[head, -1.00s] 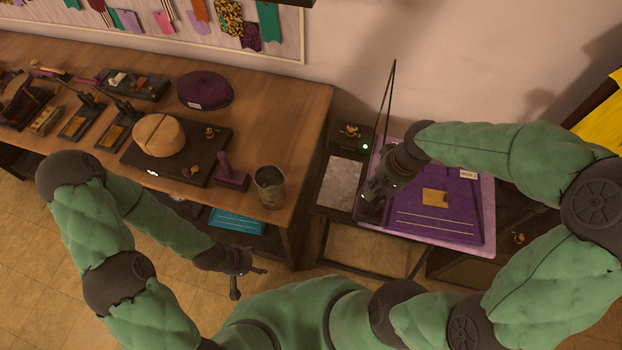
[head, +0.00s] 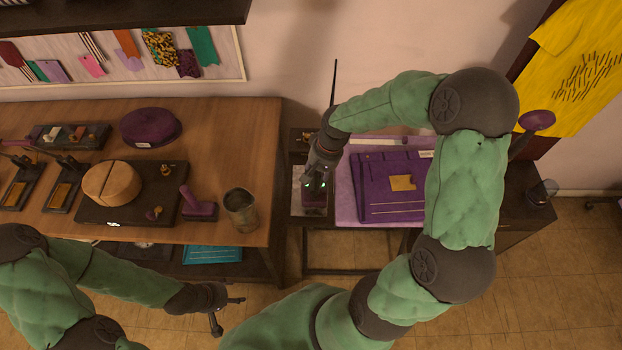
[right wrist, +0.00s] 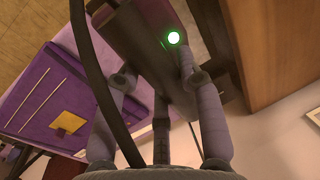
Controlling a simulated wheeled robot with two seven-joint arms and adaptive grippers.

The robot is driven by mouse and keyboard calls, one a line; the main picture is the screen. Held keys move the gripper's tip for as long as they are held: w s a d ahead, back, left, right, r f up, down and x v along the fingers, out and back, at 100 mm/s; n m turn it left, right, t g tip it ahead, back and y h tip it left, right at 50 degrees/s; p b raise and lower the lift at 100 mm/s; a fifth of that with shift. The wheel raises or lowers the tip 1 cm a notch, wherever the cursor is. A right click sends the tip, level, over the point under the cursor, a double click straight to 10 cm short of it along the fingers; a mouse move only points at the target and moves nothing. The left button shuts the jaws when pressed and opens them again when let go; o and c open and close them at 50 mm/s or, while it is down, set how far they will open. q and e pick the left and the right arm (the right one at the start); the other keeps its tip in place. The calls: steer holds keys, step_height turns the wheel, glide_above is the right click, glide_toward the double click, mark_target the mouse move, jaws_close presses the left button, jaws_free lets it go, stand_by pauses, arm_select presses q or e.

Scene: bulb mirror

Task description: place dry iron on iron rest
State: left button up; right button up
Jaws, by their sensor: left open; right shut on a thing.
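The dry iron is dark with a lit green lamp and shows in the right wrist view (right wrist: 150,35). My right gripper (head: 318,178) is shut on it. In the head view, gripper and iron are over the iron rest (head: 297,203), a pale metal plate left of the purple cloth. The gripper and iron hide much of the plate, and I cannot tell whether the iron touches it. My left gripper (head: 226,312) is open and empty, low in front of the wooden table.
A purple garment (head: 375,205) lies on the lilac board right of the rest. The wooden table (head: 250,130) holds a metal cup (head: 241,208), a purple-handled tool (head: 195,205), a wooden block (head: 112,185) and a purple hat (head: 150,126). A dark cord loops across the right wrist view.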

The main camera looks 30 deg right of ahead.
steer(key=w+f, duration=0.3)
steer(key=f, duration=0.1)
steer(key=shift+w, duration=0.15)
steer(key=shift+d+b+x, duration=0.15)
steer(key=shift+b+x, duration=0.1)
steer(key=shift+x, duration=0.5)
steer(key=shift+d+b+x, duration=0.1)
steer(key=shift+b+x, duration=0.1)
steer(key=shift+x, duration=0.55)
steer(key=shift+f, duration=0.2)
steer(key=o, duration=1.2)
steer(key=shift+r, duration=0.1)
steer(key=shift+r, duration=0.3)
steer(key=p+v, duration=0.1)
steer(key=v, duration=1)
steer(key=shift+r+p, duration=0.25)
steer(key=shift+p, duration=0.05)
